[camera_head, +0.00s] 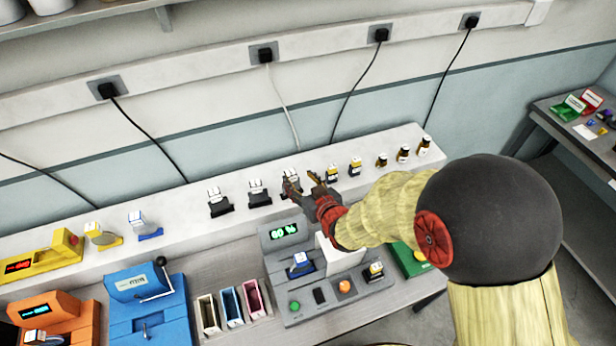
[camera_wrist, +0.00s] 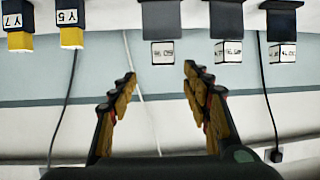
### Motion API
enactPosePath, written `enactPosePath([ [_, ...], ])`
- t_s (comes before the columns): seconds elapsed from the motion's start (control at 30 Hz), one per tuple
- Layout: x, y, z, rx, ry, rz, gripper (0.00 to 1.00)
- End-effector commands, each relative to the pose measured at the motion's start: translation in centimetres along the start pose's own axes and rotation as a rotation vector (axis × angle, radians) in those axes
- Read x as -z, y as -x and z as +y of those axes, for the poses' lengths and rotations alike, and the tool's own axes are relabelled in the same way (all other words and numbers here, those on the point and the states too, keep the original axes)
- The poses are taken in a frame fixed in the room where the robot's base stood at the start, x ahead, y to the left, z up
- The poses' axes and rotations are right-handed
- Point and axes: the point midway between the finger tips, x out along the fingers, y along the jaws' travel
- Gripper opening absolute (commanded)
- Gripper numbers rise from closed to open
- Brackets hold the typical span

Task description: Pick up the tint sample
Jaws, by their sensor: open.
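No label that I can read says tint sample, so I cannot tell which item it is. On the white shelf stand black-based pieces with white labels (camera_head: 257,193) and small yellow-and-black pieces (camera_head: 355,168). My gripper (camera_head: 304,182) is open and empty by the shelf, partly covering one black piece (camera_head: 291,176). In the wrist view, which looks upside down, my gripper's fingers (camera_wrist: 160,76) are spread apart. A black piece with a white label (camera_wrist: 162,52) shows beyond the gap, apart from them. Yellow-ended pieces marked Y5 (camera_wrist: 70,36) and Y7 (camera_wrist: 19,38) are to the left.
Brown bottles (camera_head: 403,153) stand at the shelf's right. Blue (camera_head: 149,301), orange (camera_head: 50,314) and grey (camera_head: 284,255) devices stand on the bench below. Slim open bins (camera_head: 231,307) sit between the blue and grey devices. Cables (camera_head: 149,138) hang down the wall behind.

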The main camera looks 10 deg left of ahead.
Motion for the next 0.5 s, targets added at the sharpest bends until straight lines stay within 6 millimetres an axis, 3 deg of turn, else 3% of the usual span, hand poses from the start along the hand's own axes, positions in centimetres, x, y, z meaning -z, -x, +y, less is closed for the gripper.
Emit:
enactPosePath([
  [0.5,-0.2,-5.2,-0.4,-0.001,0.000,-0.001,0.48],
])
